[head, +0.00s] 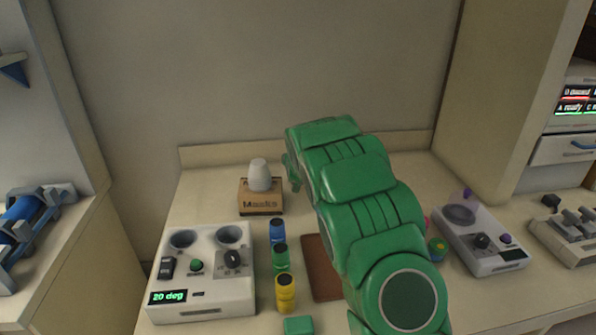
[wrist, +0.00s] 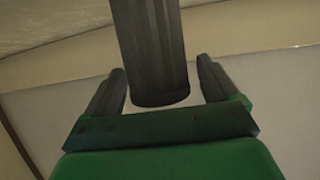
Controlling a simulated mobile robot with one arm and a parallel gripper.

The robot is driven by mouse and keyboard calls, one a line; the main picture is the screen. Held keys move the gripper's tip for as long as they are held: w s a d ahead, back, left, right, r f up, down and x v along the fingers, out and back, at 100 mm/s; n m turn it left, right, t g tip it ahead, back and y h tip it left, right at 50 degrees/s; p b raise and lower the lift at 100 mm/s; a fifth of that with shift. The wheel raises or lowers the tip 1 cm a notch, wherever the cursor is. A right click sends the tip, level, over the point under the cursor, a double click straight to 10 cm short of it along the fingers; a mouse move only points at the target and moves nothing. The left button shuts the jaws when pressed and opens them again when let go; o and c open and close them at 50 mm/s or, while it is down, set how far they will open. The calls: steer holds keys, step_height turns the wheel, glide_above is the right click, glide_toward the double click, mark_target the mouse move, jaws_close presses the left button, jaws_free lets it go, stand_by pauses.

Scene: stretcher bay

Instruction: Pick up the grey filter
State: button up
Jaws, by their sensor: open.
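A pale grey, tapered piece, which looks like the grey filter (head: 260,172), stands upright on the brown cardboard box marked "Masks" (head: 260,202) at the back of the counter. My green arm reaches across the middle of the head view, and its far end is just right of the box. My gripper's fingers are mostly hidden there behind the arm. In the wrist view my gripper (wrist: 160,66) is open, with two dark fingers set apart. A dark grey ribbed cylindrical shape comes down from the top edge between them. I cannot tell what it is.
A white device (head: 205,295) reading "20 deg" stands front left. Blue (head: 277,232), green (head: 280,257) and yellow (head: 285,292) containers stand beside it. A brown mat (head: 320,265) lies partly under my arm. Another white device (head: 485,250) is at right. The back wall is close behind the box.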

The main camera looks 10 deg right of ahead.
steer(key=shift+w+f, duration=0.1)
steer(key=shift+w, duration=0.2)
steer(key=shift+c, duration=0.2)
steer(key=c, duration=1.1)
